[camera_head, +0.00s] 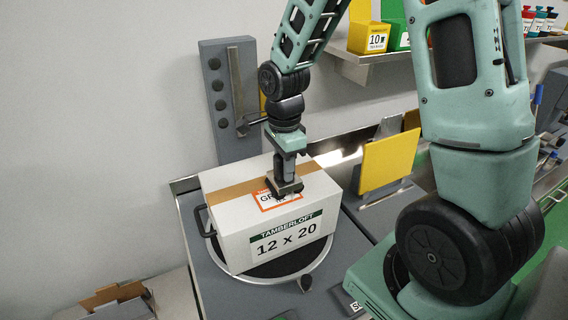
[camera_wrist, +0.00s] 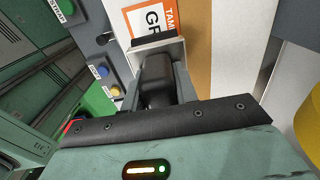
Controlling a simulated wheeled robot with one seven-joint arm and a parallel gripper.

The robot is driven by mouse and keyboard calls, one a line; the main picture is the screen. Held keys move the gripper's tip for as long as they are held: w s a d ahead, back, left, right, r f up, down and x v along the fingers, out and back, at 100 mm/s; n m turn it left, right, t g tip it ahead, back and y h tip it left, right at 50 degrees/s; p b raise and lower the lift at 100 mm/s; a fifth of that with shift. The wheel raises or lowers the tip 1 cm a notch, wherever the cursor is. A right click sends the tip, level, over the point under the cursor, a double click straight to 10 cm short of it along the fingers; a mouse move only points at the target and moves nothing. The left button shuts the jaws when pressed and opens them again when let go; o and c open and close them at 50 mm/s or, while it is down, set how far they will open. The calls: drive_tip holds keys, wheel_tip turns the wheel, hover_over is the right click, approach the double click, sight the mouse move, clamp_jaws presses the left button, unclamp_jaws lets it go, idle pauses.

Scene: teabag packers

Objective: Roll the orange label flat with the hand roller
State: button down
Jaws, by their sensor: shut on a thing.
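The orange-bordered label (camera_head: 268,203) lies on top of a white carton (camera_head: 225,190) marked "TAMBERLOFT 12 x 20". My gripper (camera_head: 285,183) is above the carton top, over the right part of the label, and hides some of it. In the wrist view the gripper is shut on the hand roller (camera_wrist: 156,80), a dark grip with a pale frame and a dark roller bar. The roller bar is at the near edge of the label (camera_wrist: 150,22) in that view. I cannot tell whether the roller touches the label.
The carton stands on a round turntable (camera_head: 318,262). A grey upright panel (camera_head: 216,95) with buttons stands behind it. A yellow plate (camera_head: 390,158) stands to the right. Brown tape (camera_head: 235,190) crosses the carton top.

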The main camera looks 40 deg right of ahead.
drive_tip(key=shift+f+b, duration=0.5)
drive_tip(key=shift+f, duration=0.05)
idle(1.1)
drive_tip(key=shift+w+a+b, duration=0.15)
drive_tip(key=shift+w+a, duration=0.1)
drive_tip(key=shift+a, duration=0.9)
drive_tip(key=shift+w+a+b, duration=0.15)
drive_tip(key=shift+w+a, duration=0.05)
drive_tip(key=shift+a, duration=0.9)
drive_tip(key=shift+d, duration=0.15)
drive_tip(key=shift+s+d, duration=0.25)
drive_tip(key=shift+d, duration=0.8)
drive_tip(key=shift+s+d, duration=0.2)
drive_tip(key=shift+d, duration=0.85)
drive_tip(key=shift+w+a, duration=0.25)
drive_tip(key=shift+a, duration=0.85)
drive_tip(key=shift+w+a, duration=0.2)
drive_tip(key=shift+a, duration=0.9)
drive_tip(key=shift+d, duration=0.1)
drive_tip(key=shift+s+d+p, duration=0.2)
drive_tip(key=shift+s+d, duration=0.05)
drive_tip(key=shift+d, duration=0.8)
drive_tip(key=shift+s+d+p, duration=0.2)
drive_tip(key=shift+d, duration=0.85)
